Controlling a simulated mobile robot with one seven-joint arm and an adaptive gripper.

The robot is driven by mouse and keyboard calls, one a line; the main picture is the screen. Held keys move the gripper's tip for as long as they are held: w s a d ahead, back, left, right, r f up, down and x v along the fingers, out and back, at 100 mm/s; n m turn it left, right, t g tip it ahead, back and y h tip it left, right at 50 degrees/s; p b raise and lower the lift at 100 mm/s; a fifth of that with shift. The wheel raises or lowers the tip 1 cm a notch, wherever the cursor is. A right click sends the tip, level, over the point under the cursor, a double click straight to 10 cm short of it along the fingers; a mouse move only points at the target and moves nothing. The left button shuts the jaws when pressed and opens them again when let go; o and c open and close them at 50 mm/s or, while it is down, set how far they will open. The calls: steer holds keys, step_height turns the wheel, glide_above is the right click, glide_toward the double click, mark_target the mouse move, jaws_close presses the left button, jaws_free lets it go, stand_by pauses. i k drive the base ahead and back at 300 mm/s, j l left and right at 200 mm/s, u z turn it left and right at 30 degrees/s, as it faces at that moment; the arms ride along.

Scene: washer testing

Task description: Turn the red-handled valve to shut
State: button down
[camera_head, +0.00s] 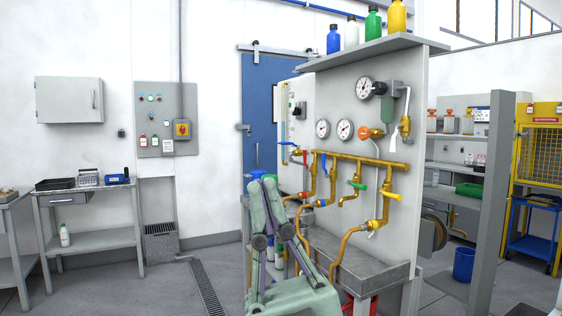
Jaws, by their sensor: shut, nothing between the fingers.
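A red valve handle (304,195) shows on the left part of the brass pipework (360,160), on the front of the grey test panel. A second small red part (303,153) sits higher, near the pipe's left end. I cannot tell the exact angle of either handle. My pale green gripper (262,182) rises at the bottom centre, in front of the bench's left side. Its fingers are shut and empty. In the picture it is to the left of the red handle, apart from it. My gripper hides part of the lower pipes and bench.
Other valves have blue (322,165), green (357,185) and yellow (391,195) handles. Gauges (344,129) sit above them, and bottles (351,31) stand on the top shelf. A grey post (489,200) stands at right. Floor is open to the left.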

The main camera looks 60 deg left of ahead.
mark_target(304, 152)
steer(key=u, duration=1.65)
steer(key=i+j, duration=0.55)
steer(key=i, duration=0.25)
steer(key=i+j, duration=0.55)
steer(key=i, duration=0.25)
steer(key=i+j+z, duration=0.1)
steer(key=i+j, duration=0.45)
steer(key=i, duration=0.25)
steer(key=i+j, duration=0.6)
steer(key=i, duration=0.2)
